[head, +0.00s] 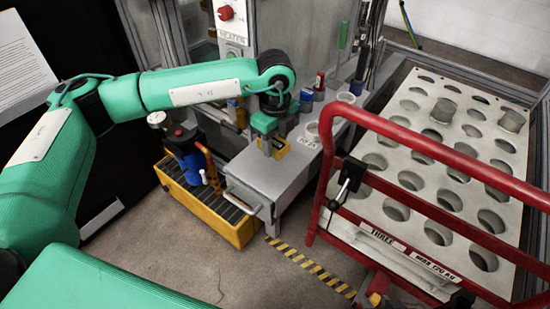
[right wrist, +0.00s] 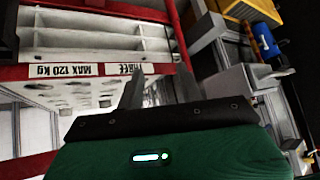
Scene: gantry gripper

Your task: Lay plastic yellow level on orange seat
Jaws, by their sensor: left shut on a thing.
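The yellow level (head: 281,149) is a small yellow block at the grey bench top in the head view. My left gripper (head: 270,147) points down at it and is shut on it, hiding part of it. I cannot tell whether the level still touches the bench. I cannot make out an orange seat in either view. My right gripper (right wrist: 160,90) shows in the right wrist view with its two fingers apart and nothing between them.
The grey bench (head: 262,180) carries several small containers behind the level. A yellow-orange floor tray (head: 228,226) holds a blue device (head: 187,160). A red-railed cart (head: 430,150) with a holed white top stands at the right. Striped tape marks the floor between.

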